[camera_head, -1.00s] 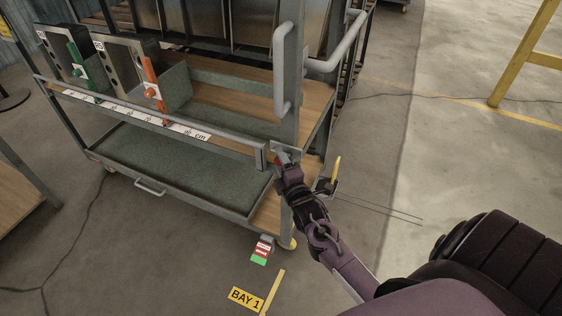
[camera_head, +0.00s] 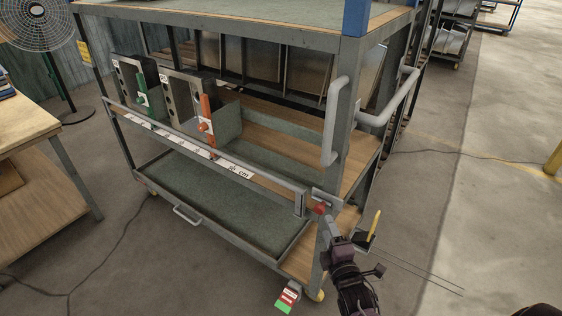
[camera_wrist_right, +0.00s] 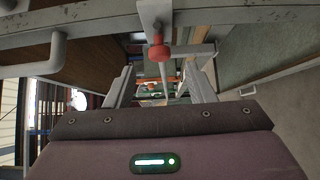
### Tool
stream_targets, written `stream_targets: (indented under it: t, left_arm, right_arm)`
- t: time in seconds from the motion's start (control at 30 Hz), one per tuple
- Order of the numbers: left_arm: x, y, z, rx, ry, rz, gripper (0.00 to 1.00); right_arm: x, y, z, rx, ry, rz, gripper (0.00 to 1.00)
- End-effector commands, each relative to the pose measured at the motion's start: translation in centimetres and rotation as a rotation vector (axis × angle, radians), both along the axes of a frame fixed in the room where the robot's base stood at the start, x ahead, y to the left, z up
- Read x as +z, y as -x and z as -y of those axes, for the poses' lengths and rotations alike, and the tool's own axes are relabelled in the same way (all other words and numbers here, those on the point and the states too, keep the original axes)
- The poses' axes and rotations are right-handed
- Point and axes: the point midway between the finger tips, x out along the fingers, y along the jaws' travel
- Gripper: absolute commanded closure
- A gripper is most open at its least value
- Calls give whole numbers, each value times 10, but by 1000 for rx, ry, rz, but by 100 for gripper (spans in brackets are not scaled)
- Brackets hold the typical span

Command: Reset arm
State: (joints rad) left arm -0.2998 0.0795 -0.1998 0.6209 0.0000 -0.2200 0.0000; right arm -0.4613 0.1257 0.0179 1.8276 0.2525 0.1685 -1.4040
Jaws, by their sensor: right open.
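My right gripper (camera_head: 329,221) is at the front right corner post of the grey rack (camera_head: 243,190), just below a red knob (camera_head: 320,208) at the end of the rail. In the right wrist view its two fingers (camera_wrist_right: 160,86) are spread apart with no object held between them. The red knob (camera_wrist_right: 158,52) shows above and between the fingers there, on a pale bracket. I cannot tell the exact gap between fingers and knob. My left gripper is not in view.
A green-handled piece (camera_head: 142,100) and an orange-handled piece (camera_head: 205,125) stand on the rack's middle shelf. Grey tube handles (camera_head: 337,122) stick out at the rack's right end. A wooden table (camera_head: 30,200) is at the left. Open floor (camera_head: 480,180) lies to the right.

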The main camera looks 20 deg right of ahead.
Motion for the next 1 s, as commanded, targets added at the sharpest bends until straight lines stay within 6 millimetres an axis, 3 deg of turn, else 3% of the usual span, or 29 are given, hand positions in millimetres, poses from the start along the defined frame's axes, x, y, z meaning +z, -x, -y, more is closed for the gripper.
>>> stream_targets:
  t: [0.13, 0.23, 0.37, 0.47, 0.6, 0.67, 0.8, 0.9, 1.0]
  left_arm:
    - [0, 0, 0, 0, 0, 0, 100]
    - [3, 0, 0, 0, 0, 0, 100]
    - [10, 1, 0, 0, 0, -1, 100]
    - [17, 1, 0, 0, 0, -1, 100]
    - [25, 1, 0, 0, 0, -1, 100]
    - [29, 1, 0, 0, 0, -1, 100]
    - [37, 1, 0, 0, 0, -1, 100]
    - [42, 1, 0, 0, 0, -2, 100]
    - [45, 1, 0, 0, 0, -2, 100]
  right_arm:
    - [-4, 0, 0, 1, -8, -8, 51]
    - [-27, 3, -4, 7, -64, -55, 51]
    - [-97, 17, -16, 8, -242, -195, 51]
    - [-167, 44, -31, -21, -426, -343, 51]
    - [-256, 100, -51, -115, -672, -552, 51]
    - [-290, 130, -60, -174, -770, -642, 51]
    - [-355, 214, -75, -364, -967, -836, 51]
    - [-386, 274, -83, -517, -1070, -947, 51]
    - [-404, 325, -87, -658, -1137, -1025, 51]
